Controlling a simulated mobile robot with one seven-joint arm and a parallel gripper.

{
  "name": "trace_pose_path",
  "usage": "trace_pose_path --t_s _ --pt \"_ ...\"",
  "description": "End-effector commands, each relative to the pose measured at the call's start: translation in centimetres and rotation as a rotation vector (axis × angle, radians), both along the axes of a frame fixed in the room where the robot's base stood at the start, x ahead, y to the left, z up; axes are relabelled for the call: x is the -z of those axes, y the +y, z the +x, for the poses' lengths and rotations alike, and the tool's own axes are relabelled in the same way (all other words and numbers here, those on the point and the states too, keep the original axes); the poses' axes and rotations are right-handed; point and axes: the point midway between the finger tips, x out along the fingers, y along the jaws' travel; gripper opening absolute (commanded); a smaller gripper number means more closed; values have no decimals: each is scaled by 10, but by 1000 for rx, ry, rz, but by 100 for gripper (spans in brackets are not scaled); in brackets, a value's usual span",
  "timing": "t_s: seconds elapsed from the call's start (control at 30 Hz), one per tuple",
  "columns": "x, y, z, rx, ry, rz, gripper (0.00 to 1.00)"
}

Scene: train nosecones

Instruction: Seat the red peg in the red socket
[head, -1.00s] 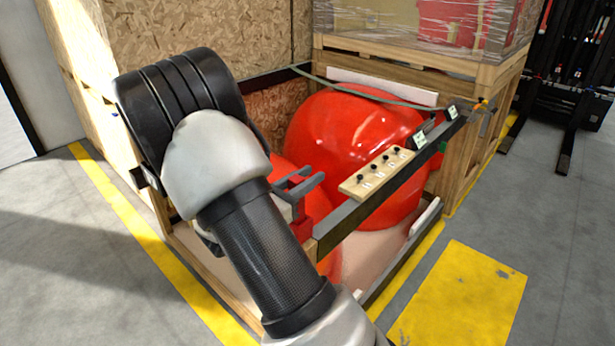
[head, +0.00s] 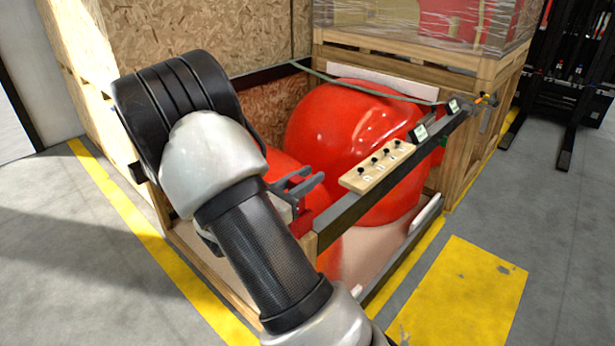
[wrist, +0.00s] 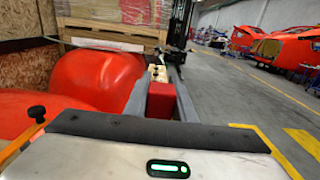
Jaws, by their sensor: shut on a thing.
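My gripper (head: 303,182) is at the near end of the dark rail, its two grey fingers spread a little apart. A red block (head: 300,224) shows just below the fingers, beside the rail's end. In the wrist view the red block (wrist: 161,103) sits between the grey fingers, which are shut on it. I cannot tell whether this block is the red peg, and its lower end is hidden. No red socket can be made out for certain; my arm and the rail hide part of that area.
The dark rail (head: 345,214) runs along the crate's edge. A pale board (head: 352,183) with several black knobs and small labels is on it. Large glossy red nosecones (head: 340,125) fill the crate below. A wrapped crate stands behind. The grey floor at right is open.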

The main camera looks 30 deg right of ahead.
Motion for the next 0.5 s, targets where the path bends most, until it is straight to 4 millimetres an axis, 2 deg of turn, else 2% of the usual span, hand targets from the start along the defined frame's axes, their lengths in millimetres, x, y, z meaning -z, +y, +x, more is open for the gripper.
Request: trace_pose_path --t_s 0.37,0.4,0.5 --pt "10 0 0 0 -1 -1 0" --pt "10 0 0 0 -1 -1 25" --pt "9 0 0 0 -1 -1 42"
